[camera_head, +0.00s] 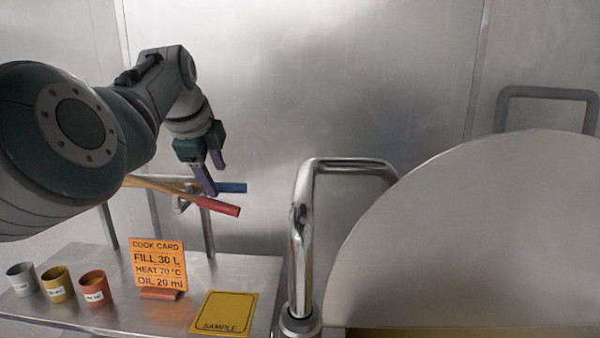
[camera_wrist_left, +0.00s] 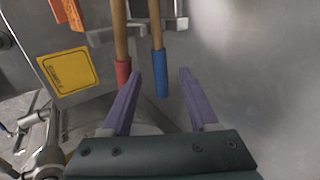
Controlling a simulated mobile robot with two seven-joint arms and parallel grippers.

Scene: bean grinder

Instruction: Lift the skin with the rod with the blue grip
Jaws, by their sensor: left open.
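The rod with the blue grip (camera_head: 234,188) lies on a metal rack at the left, beside a rod with a red grip (camera_head: 218,206). Both have wooden shafts. My left gripper (camera_head: 212,180) is open, its purple fingers pointing down close to the blue grip. In the left wrist view, the blue grip (camera_wrist_left: 160,84) appears between the open fingertips (camera_wrist_left: 159,72), nearer the left one; I cannot tell whether they touch. The red grip (camera_wrist_left: 123,72) is left of the fingers. No skin can be made out; only a yellowish strip (camera_head: 440,333) shows at the bottom edge. My right gripper is out of view.
A large round metal lid (camera_head: 470,240) stands raised at the right. A bent metal pipe (camera_head: 302,240) rises beside it. The steel table (camera_head: 215,278) holds three small cups (camera_head: 57,284), an orange cook card (camera_head: 158,264) and a yellow sample mat (camera_head: 224,312).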

